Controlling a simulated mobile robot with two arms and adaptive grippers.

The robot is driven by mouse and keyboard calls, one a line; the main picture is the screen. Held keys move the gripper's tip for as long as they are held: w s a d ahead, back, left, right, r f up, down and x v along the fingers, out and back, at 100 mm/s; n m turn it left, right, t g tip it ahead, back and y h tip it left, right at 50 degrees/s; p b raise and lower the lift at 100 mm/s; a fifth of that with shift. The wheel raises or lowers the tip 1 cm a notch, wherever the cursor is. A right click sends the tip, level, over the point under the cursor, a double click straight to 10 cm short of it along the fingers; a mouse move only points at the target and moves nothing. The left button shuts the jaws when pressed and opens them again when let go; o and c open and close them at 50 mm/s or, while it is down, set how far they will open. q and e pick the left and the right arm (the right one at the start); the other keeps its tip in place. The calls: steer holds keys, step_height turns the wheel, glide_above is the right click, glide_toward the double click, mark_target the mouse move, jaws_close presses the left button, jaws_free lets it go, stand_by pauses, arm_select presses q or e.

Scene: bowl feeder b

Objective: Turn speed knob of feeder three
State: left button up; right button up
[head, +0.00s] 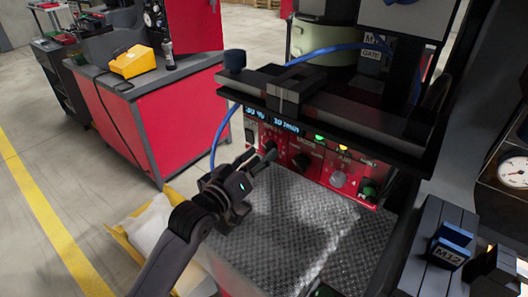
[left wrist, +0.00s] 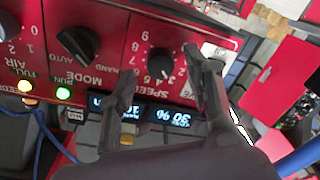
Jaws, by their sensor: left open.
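The speed knob (left wrist: 160,61) is a black dial with a numbered scale on the red feeder panel (head: 290,150), in the left wrist view. My left gripper (left wrist: 168,70) is open, with one finger on each side of the knob in that view; I cannot tell whether they touch it. In the head view the left gripper (head: 260,158) reaches the panel's left end, and its fingers largely hide the speed knob. The display (left wrist: 172,117) near the knob reads 30 %. My right gripper is not in view.
The black mode knob (head: 301,160) sits right beside the speed knob, with the air knob (head: 338,179) further right. A dark ledge (head: 320,115) overhangs the panel. A checkered metal plate (head: 290,225) lies below. A blue cable (head: 222,130) hangs at the left.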

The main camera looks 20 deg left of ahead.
arm_select(q)
steer(key=shift+x, duration=1)
jaws_close()
steer(key=shift+r+m+p, duration=0.1)
steer(key=shift+m+p, duration=0.65)
steer(key=shift+m, duration=0.25)
steer(key=shift+a+m+p, duration=0.1)
steer(key=shift+m+p, duration=0.7)
steer(key=shift+m, duration=1.2)
